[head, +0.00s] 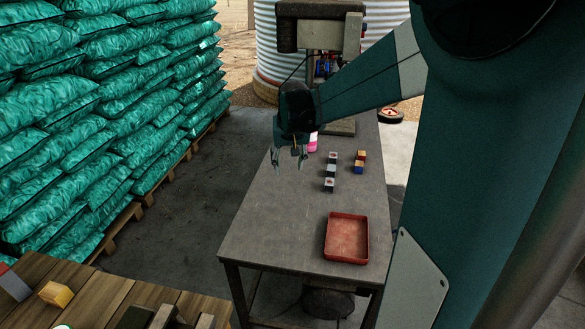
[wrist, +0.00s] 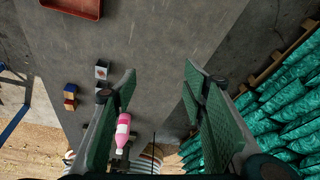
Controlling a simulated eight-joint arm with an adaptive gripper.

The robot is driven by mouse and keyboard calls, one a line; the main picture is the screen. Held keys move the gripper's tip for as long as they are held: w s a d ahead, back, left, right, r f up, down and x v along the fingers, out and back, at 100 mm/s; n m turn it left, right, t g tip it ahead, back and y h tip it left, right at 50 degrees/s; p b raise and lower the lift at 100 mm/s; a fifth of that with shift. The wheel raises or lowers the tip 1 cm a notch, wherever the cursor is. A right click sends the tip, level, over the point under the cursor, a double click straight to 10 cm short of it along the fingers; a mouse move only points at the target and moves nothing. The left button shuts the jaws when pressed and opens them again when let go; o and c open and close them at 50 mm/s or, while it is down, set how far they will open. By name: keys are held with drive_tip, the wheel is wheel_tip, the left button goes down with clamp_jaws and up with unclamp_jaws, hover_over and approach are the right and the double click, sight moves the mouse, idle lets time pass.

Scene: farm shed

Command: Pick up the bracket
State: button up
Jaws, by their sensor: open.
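My gripper (head: 288,162) is open and empty above the left edge of the grey metal table (head: 270,225). In the wrist view its two green-padded fingers (wrist: 160,75) stand wide apart, with bare tabletop and floor between them. I cannot pick out a bracket for certain in either view. Dark and brown pieces (head: 165,316) on the wooden table at the lower left are cut off by the frame edge, and I cannot tell what they are.
A red tray (head: 346,258) sits at the table's near end. Small grey-white blocks (head: 331,170), coloured blocks (head: 359,167) and a pink bottle (wrist: 122,131) stand farther back. A yellow block (head: 56,294) lies on the wooden table. Stacked green sacks (head: 100,120) line the left.

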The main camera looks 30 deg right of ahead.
drive_tip(key=w+d+f+m+g+p, duration=0.1)
drive_tip(key=w+d+f, duration=0.25)
drive_tip(key=d, duration=0.35)
drive_tip(key=w+d+f+m+p, duration=0.1)
drive_tip(key=w+d+f, duration=0.1)
drive_tip(key=d+f, duration=0.3)
drive_tip(key=m+g+p, duration=0.1)
drive_tip(key=m, duration=0.1)
hover_over(330, 182)
drive_tip(key=a, duration=0.2)
drive_tip(key=f, duration=0.9)
drive_tip(key=shift+s+d+f, duration=0.1)
drive_tip(key=shift+d+f, duration=0.05)
drive_tip(key=shift+d, duration=0.05)
drive_tip(key=shift+d+f, duration=0.25)
drive_tip(key=shift+d+f, duration=0.1)
drive_tip(key=shift+f, duration=1.15)
drive_tip(key=shift+f, duration=0.1)
drive_tip(key=shift+w+d+f+b, duration=0.15)
drive_tip(key=shift+f+b, duration=0.15)
drive_tip(key=shift+f, duration=0.55)
drive_tip(key=shift+d+f+b, duration=0.15)
drive_tip(key=shift+f+b, duration=0.2)
drive_tip(key=shift+f, duration=0.45)
drive_tip(key=shift+w+d+f+b, duration=0.15)
drive_tip(key=shift+f+b, duration=0.15)
drive_tip(key=shift+f, duration=0.55)
drive_tip(key=shift+c, duration=0.4)
